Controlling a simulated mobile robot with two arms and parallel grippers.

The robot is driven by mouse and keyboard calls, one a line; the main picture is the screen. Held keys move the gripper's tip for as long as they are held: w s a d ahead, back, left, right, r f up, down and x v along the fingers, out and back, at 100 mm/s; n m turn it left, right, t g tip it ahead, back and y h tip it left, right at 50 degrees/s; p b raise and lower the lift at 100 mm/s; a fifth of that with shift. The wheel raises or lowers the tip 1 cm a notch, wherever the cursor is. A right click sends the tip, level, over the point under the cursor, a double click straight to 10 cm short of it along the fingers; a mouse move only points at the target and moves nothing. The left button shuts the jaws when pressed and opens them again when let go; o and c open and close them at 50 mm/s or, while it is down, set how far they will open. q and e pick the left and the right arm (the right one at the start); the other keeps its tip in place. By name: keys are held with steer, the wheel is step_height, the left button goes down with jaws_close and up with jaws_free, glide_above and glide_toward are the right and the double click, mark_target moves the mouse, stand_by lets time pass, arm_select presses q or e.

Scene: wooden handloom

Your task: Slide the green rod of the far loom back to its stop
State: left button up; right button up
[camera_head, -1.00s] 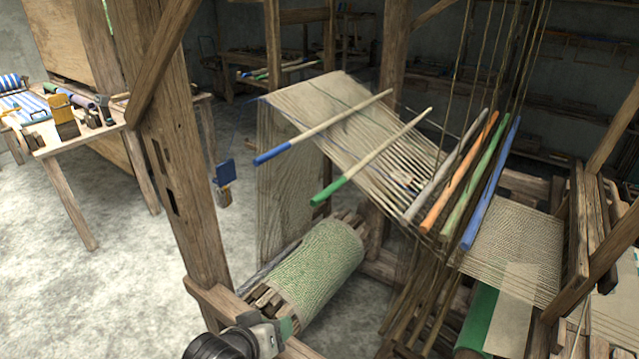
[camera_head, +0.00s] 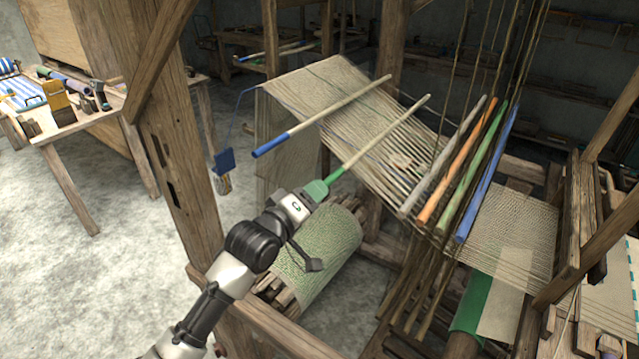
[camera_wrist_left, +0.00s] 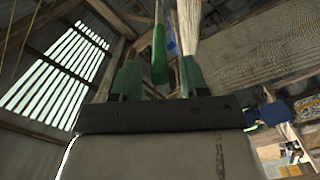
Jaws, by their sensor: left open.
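The rod with the green end (camera_head: 380,145) lies across the slanted warp threads of the loom, its green tip pointing toward me. My left gripper (camera_head: 318,190) is at that green end, open, with its green fingers partly covering it. In the left wrist view the green rod end (camera_wrist_left: 160,56) shows between the two spread fingers (camera_wrist_left: 158,80), and I cannot tell whether they touch it. The stop cannot be made out. My right gripper is not in view.
A blue-ended rod (camera_head: 320,118) lies parallel to the left. Grey, orange, green and blue bars (camera_head: 483,172) stand to the right among hanging cords. A wooden post (camera_head: 180,170) rises left of my arm, and a cloth roll (camera_head: 325,240) sits below it.

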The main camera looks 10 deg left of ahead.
arm_select(q)
steer(key=shift+x, duration=1.45)
jaws_close()
